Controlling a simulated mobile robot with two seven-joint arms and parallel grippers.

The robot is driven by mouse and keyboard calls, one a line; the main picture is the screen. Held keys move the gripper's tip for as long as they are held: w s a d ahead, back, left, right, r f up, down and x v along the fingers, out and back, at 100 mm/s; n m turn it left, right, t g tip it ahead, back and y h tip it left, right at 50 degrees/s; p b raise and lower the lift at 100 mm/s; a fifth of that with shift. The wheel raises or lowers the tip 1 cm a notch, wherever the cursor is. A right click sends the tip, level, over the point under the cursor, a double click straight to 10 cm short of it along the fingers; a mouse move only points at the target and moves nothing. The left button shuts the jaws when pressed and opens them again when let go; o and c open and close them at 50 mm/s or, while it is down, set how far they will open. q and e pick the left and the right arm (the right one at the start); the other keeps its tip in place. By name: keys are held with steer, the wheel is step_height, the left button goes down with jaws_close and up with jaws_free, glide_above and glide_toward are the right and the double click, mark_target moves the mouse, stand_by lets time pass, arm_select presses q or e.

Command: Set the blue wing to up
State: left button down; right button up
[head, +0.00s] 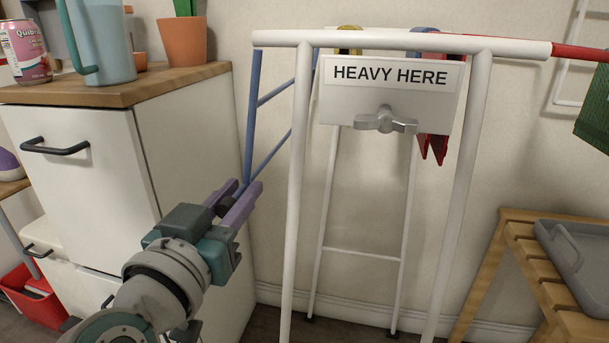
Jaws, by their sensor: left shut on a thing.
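The blue wing (252,115) is a blue tube frame with slanting bars on the left end of the white drying rack (296,150). It hangs steeply down from the rack's top rail. My left gripper (239,195), with purple fingers, is shut on the lower end of the blue wing, beside the white cabinet. The fingers hide part of that end. The red wing (580,52) sticks out roughly level from the rack's right end. My right gripper is not in view.
The white cabinet (75,165) with a wooden top stands close to the left of the wing. A sign plate (390,75) reading "HEAVY HERE" with a grey knob (386,121) is on the rack. A wooden bench (520,250) with a grey tray (580,265) stands at right.

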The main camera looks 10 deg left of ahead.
arm_select(q)
steer(key=a+r+m+p, duration=1.5)
steer(key=r+m+p, duration=0.1)
steer(key=r+p, duration=0.1)
steer(key=shift+w+r, duration=0.25)
steer(key=shift+r, duration=0.15)
steer(key=c, duration=1)
jaws_free()
steer(key=shift+s, duration=0.1)
steer(key=s+p, duration=0.1)
steer(key=s, duration=0.8)
steer(key=shift+s+a, duration=0.15)
steer(key=shift+s, duration=0.25)
steer(key=shift+p, duration=0.35)
